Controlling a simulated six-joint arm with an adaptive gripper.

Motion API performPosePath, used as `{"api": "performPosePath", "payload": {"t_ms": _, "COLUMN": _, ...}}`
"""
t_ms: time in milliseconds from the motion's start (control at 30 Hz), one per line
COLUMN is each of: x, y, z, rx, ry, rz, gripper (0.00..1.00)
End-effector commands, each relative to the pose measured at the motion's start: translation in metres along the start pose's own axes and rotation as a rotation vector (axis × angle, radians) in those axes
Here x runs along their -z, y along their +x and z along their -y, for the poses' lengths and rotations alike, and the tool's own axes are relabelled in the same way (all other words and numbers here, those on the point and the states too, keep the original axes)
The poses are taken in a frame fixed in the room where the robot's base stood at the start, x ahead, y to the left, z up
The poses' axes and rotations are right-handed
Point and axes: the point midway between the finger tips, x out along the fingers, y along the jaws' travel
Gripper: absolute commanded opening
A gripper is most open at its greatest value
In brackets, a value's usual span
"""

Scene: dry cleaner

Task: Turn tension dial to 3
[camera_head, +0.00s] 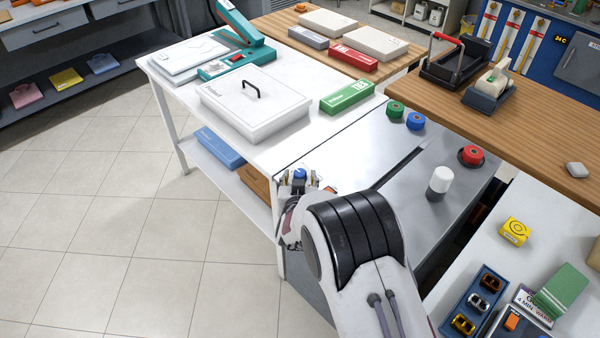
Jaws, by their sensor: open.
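My gripper (300,181) is at the left edge of the grey metal worktop (352,160), partly hidden by my own arm. It is open; its fingertips are hard to make out. A small blue round part (299,174) shows at the gripper; I cannot tell whether it belongs to it. No dial with readable numbers shows. On the grey worktop are a green round piece (395,109), a blue one (415,121), a red one on a dark base (471,156) and a white capped cylinder (440,182). I cannot tell which, if any, is the tension dial.
A white lidded box (255,103) and a green box (347,96) stand on the white table behind. A tape dispenser (489,88) stands on the wooden counter. At lower right are a yellow tape box (514,231) and a blue tray (474,303). The left floor is clear.

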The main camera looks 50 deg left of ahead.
Motion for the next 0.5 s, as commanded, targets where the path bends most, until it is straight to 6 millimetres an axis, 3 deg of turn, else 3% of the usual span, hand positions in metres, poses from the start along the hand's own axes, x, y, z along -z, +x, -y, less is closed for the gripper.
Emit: {"api": "performPosePath", "payload": {"t_ms": 500, "x": -0.001, "y": 0.030, "z": -0.001, "rx": -0.001, "ry": 0.000, "rz": 0.000, "gripper": 0.44}}
